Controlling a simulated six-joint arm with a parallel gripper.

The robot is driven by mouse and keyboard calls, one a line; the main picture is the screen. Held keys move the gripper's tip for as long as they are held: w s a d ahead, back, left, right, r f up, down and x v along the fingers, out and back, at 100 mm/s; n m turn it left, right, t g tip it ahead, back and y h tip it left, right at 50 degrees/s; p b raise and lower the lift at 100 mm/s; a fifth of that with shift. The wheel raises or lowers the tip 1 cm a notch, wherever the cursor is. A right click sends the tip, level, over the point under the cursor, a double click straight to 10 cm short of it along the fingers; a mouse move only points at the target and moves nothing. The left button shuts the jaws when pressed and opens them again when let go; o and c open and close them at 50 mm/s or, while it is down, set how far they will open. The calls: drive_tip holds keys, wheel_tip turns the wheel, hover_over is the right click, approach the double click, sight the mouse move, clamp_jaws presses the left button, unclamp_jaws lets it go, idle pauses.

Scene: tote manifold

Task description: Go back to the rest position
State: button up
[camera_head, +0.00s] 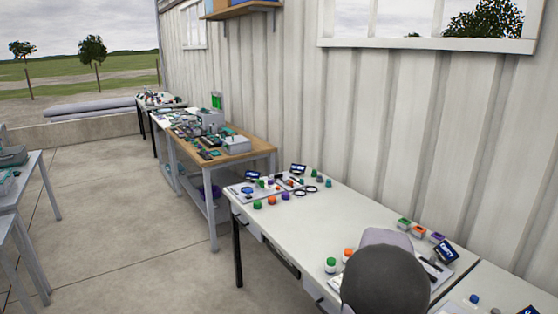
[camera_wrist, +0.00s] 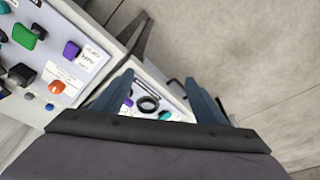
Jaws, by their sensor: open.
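My gripper (camera_wrist: 158,85) shows in the wrist view, its two blue-grey fingers apart with nothing held between them. It points down past a table edge. Between and beyond the fingers are a black ring-shaped item (camera_wrist: 148,103) and a teal piece (camera_wrist: 165,115) on a white surface, apart from the fingers as far as I can tell. In the head view a dark rounded part of my arm covers the near right of the white table; the gripper's fingers are hidden there.
The long white table (camera_head: 330,220) carries green and orange parts (camera_head: 418,230) at its back edge. A wooden-topped bench (camera_head: 255,143) stands behind it. The wrist view shows a panel with a green block (camera_wrist: 24,36) and an orange knob (camera_wrist: 57,87).

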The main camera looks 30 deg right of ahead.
drive_tip(key=w+a+n+y, duration=0.25)
drive_tip(key=a+n, duration=0.35)
drive_tip(key=a, duration=1.7)
drive_tip(key=s+a+f+n+g, duration=0.1)
drive_tip(key=s+a+n, duration=0.1)
drive_tip(key=s+a, duration=0.2)
drive_tip(key=s+a+f+n, duration=0.1)
drive_tip(key=s+a+n, duration=0.1)
drive_tip(key=a, duration=0.7)
drive_tip(key=shift+s+a+g, duration=0.2)
drive_tip(key=shift+s+g, duration=0.2)
drive_tip(key=shift+s, duration=0.45)
